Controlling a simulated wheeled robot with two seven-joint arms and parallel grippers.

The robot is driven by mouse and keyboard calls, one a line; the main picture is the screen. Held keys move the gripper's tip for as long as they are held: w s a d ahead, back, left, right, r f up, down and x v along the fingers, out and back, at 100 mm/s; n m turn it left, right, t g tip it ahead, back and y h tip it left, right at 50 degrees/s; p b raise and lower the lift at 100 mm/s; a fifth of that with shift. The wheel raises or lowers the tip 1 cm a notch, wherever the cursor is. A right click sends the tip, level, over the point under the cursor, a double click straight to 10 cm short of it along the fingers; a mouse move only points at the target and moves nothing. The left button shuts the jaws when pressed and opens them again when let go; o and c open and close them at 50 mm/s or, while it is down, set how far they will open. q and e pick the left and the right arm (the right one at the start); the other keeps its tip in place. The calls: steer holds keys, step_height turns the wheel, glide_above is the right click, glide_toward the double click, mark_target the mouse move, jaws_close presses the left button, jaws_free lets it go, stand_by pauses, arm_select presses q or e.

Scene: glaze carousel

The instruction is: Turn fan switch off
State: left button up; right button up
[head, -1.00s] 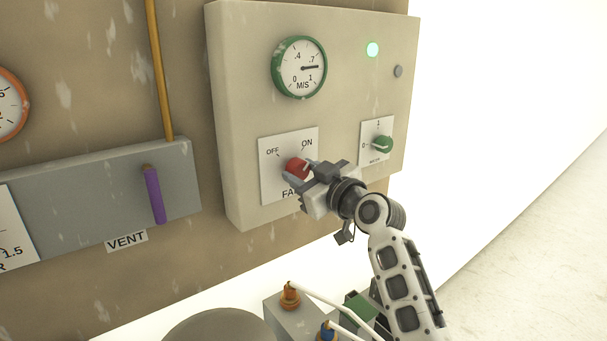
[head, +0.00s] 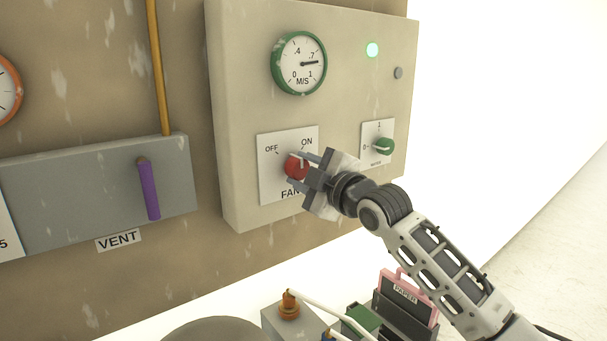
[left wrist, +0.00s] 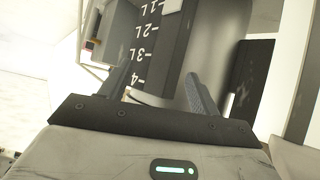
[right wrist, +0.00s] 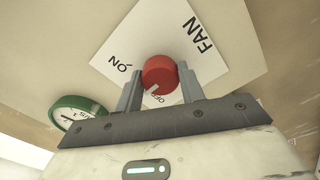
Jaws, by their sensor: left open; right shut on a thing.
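The red fan knob (head: 296,167) sits on a white plate (head: 270,187) marked OFF at upper left and ON at upper right. My right gripper (head: 302,170) has its fingers on either side of the knob and is shut on it. In the right wrist view the knob (right wrist: 160,75) sits between the fingertips (right wrist: 160,84). Its white pointer mark shows there near the OFF lettering; its exact setting is hard to tell. My left gripper (left wrist: 157,88) shows only in its own wrist view, open and empty.
A green knob (head: 383,147) is right of my right gripper. A purple lever (head: 149,190) stands left. A dark litre scale (left wrist: 150,45) is ahead of my left gripper.

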steer(key=shift+d+r+n+p, duration=0.1)
steer(key=shift+n+p, duration=0.3)
steer(key=shift+n, duration=0.6)
steer(key=n+p, duration=0.1)
steer(key=n, duration=0.1)
steer(key=shift+n+p, duration=0.3)
steer(key=n+p, duration=0.1)
steer(key=n, duration=0.1)
steer(key=shift+n+p, duration=0.35)
steer(key=shift+n, duration=0.05)
arm_select(q)
steer(key=shift+s+a+r+p, duration=0.1)
steer(key=shift+a+r+p, duration=0.1)
steer(key=shift+r, duration=0.3)
steer(key=shift+a+r+p, duration=0.1)
steer(key=shift+a+r, duration=0.05)
steer(key=shift+r, duration=0.3)
arm_select(e)
steer(key=shift+n, duration=0.6)
arm_select(q)
steer(key=shift+a, duration=0.1)
arm_select(e)
steer(key=o, duration=1)
steer(key=shift+c, duration=0.2)
arm_select(q)
steer(key=shift+s+f, duration=0.1)
steer(key=shift+s, duration=0.1)
